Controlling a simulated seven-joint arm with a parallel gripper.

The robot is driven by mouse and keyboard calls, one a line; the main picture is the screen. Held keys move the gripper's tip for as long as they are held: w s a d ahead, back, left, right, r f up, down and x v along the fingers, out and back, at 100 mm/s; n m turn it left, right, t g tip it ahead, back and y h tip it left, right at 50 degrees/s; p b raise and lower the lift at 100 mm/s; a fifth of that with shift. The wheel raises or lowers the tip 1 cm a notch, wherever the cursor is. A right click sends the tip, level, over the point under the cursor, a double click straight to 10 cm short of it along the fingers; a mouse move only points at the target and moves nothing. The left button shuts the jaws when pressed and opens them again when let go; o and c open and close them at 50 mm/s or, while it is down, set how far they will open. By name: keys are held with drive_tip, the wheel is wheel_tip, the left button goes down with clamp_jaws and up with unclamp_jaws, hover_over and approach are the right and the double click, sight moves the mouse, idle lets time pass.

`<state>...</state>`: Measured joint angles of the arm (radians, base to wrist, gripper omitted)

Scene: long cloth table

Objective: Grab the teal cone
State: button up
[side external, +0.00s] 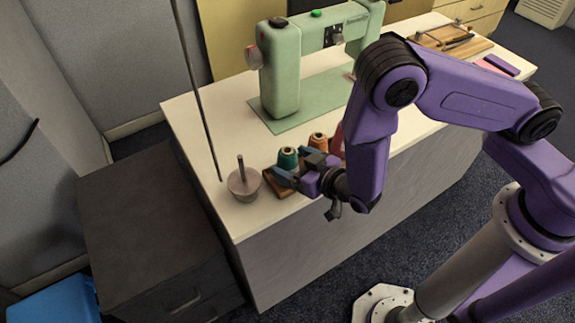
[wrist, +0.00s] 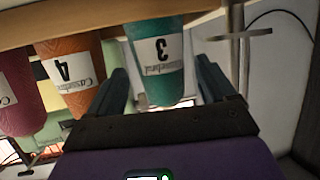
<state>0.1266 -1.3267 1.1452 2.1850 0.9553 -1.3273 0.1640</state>
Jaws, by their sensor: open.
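The teal cone (side external: 288,157) stands on a small wooden base (side external: 277,187) near the table's left end. In the wrist view, where things appear upside down, the teal cone (wrist: 158,88) bears a white label with a 3. My gripper (side external: 297,168) is open right at the teal cone. In the wrist view one finger of my gripper (wrist: 165,80) is on each side of the cone, with visible gaps. My gripper partly hides the base.
An orange cone (side external: 318,141) stands beside the teal one; its label shows a 4 in the wrist view (wrist: 68,75). A reddish cone (wrist: 18,95) is beyond it. A round weight with a rod (side external: 243,185) stands left. A green sewing machine (side external: 281,75) is behind.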

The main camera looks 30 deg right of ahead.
drive_tip(key=shift+x, duration=1.95)
drive_tip(key=shift+a+f, duration=0.1)
drive_tip(key=shift+f, duration=0.05)
drive_tip(key=c, duration=1.1)
drive_tip(key=shift+s, duration=0.1)
drive_tip(key=shift+c, duration=0.2)
